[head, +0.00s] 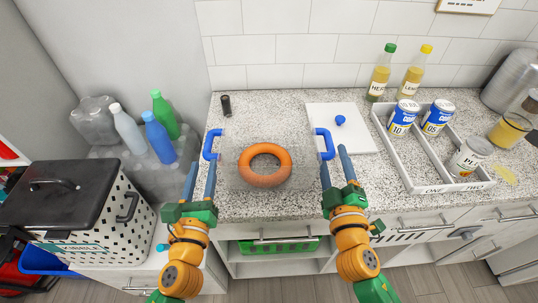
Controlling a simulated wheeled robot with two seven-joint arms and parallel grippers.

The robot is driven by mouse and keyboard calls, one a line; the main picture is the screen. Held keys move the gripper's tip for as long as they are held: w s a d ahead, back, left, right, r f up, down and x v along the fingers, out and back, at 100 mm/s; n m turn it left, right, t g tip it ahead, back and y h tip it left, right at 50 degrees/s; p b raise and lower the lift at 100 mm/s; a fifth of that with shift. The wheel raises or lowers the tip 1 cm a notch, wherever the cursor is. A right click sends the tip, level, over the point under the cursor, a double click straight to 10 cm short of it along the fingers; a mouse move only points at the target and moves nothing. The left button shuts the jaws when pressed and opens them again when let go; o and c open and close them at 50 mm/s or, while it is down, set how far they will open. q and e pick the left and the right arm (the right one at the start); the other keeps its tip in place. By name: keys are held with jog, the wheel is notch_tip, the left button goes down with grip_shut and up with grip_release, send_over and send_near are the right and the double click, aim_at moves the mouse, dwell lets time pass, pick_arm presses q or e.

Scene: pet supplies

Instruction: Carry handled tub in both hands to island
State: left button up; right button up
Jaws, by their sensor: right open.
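A clear, see-through tub (229,170) with a blue handle on each side stands on the speckled counter. An orange ring (265,149) lies in it. My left gripper (202,166) is open and empty, its fingertips just in front of the left blue handle (208,150). My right gripper (334,158) is open, its fingertips close by the right blue handle (328,146). I cannot tell whether the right fingers touch or straddle that handle. The tub's clear walls are hard to make out.
A white board (350,119) with a blue knob lies behind right. A white divided tray (434,188) with cans stands further right, bottles (380,76) behind it. A dark cylinder (226,105) stands back left. A kibble bin (90,215) and several bottles (161,138) are at left.

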aim_at(207, 146)
pick_arm(q)
jog(key=w, duration=0.6)
jog(key=shift+w+a, duration=0.1)
jog(key=shift+w, duration=0.25)
pick_arm(e)
jog(key=w, duration=0.4)
pick_arm(q)
grip_shut()
pick_arm(e)
jog(key=c, duration=0.7)
grip_shut()
pick_arm(q)
jog(key=shift+r, duration=0.1)
pick_arm(e)
jog(key=shift+r, duration=0.15)
